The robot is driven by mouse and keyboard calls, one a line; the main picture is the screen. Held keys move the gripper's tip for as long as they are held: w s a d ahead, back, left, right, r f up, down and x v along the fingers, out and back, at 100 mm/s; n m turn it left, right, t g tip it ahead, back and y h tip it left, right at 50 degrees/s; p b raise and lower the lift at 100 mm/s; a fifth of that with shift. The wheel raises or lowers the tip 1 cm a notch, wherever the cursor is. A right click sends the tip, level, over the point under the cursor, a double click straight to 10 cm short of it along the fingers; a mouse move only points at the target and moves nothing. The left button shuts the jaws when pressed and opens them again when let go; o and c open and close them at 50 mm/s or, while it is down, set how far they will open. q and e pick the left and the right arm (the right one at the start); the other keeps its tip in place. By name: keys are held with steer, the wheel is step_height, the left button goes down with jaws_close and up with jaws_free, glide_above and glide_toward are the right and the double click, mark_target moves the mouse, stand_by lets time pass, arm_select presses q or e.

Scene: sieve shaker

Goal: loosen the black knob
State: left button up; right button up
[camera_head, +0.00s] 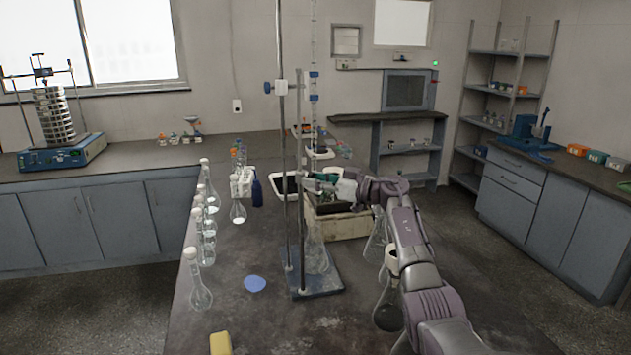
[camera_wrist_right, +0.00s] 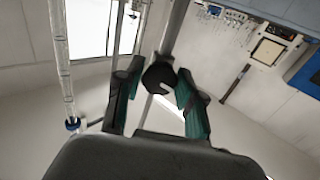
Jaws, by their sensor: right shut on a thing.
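My right gripper (camera_head: 316,178) reaches in from the right to the metal stand (camera_head: 287,230) in the head view. The black knob (camera_wrist_right: 158,77) shows in the right wrist view, round with a notch, between the two fingers of my right gripper (camera_wrist_right: 156,88). The gripper is shut on the knob, next to the stand's rod. In the head view the knob is too small to make out behind the fingers. My left gripper is in neither view.
A glass burette (camera_head: 313,60) hangs on the stand close to my gripper. Conical flasks (camera_head: 376,245) stand near my right arm. A row of flasks (camera_head: 201,285) lines the bench's left side. A beige crate (camera_head: 345,228) stands behind. The sieve shaker (camera_head: 60,150) is far left.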

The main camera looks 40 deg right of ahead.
steer(key=shift+n, duration=0.3)
steer(key=n+b, duration=0.4)
steer(key=n, duration=0.6)
steer(key=shift+d, duration=0.1)
steer(key=shift+n, duration=0.3)
stand_by(0.5)
steer(key=o, duration=1.1)
steer(key=shift+o, duration=0.2)
